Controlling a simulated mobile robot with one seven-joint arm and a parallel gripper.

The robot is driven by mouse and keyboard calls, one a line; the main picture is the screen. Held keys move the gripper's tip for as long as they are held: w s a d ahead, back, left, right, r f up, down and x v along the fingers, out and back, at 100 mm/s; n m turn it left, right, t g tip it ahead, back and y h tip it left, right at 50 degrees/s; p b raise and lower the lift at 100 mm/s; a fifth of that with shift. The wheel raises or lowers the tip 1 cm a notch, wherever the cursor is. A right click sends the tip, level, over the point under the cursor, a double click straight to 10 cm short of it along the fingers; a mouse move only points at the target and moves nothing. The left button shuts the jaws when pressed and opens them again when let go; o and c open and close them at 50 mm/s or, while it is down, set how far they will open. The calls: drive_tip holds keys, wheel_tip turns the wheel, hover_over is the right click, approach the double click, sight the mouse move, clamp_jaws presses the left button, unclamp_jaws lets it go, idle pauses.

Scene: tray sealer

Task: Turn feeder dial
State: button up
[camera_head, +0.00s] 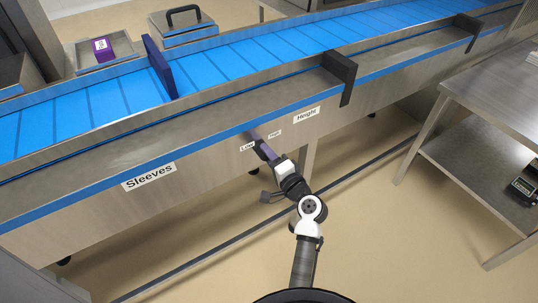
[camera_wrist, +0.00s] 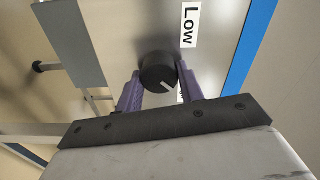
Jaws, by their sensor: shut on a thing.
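A "Low" label (camera_wrist: 189,25) is beside the dial. In the head view my gripper (camera_head: 254,135) reaches the panel between the "Low" label (camera_head: 247,147) and a second small label (camera_head: 274,134). The dial is hidden there.
The blue conveyor belt (camera_head: 221,66) runs above the panel, with a dark blue upright plate (camera_head: 160,67) across it. A black bracket (camera_head: 341,72) hangs over the rail, right of the "Height" label (camera_head: 307,115). A steel table (camera_head: 500,95) stands at the right. The floor in front is open.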

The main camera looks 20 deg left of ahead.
drive_tip(key=shift+f, duration=0.1)
drive_tip(key=o, duration=1)
drive_tip(key=b+v, duration=0.3)
drive_tip(key=v, duration=1.1)
drive_tip(key=shift+b, duration=0.4)
